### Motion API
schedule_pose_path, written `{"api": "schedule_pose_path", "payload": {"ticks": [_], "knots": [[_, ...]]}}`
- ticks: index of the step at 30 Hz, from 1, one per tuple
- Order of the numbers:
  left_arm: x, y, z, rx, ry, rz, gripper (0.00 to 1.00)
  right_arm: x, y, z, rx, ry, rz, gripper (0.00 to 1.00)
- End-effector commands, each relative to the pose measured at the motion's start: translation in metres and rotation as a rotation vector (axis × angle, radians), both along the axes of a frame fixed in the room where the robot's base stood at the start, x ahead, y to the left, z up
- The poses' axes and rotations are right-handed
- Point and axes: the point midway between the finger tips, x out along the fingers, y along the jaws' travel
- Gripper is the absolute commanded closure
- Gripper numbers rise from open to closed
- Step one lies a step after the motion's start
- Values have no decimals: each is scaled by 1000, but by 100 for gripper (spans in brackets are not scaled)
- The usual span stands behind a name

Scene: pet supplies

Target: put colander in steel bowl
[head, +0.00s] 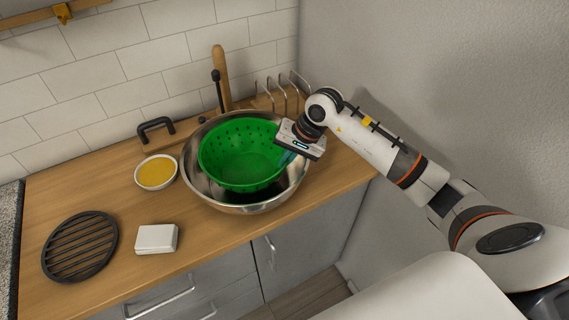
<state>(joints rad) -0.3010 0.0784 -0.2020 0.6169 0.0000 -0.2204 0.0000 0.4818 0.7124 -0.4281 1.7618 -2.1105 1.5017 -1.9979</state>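The green colander (240,165) sits inside the mouth of the steel bowl (248,208), with its rim a little tilted toward me. I cannot tell whether its underside touches the bowl. The bowl stands on the wooden counter, and its shiny wall shows around the colander. My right gripper (287,158) is at the colander's right rim, pointing down and left. Its fingers are mostly hidden by the gripper body, so I cannot tell whether they are closed on the rim. My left gripper is not in view.
A small bowl of yellow contents (156,173) stands left of the steel bowl. A white box (157,239) and a round black grate (80,246) lie at the front left. A rack (285,92) and a black handle (156,130) are behind. A wall closes the right side.

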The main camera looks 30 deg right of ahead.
Motion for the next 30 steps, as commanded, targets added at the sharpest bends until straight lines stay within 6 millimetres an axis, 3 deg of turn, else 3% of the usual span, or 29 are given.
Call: {"api": "schedule_pose_path", "payload": {"ticks": [6, 16, 21, 30], "knots": [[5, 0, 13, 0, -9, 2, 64, 0, 1, -27, 2, 1, -1, 100], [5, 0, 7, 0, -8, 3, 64, 0, 0, -32, 0, -2, 1, 100], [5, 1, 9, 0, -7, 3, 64, 0, 0, -31, 1, 1, 0, 75], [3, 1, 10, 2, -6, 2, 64, 0, 0, -29, 1, 1, 0, 75]]}}
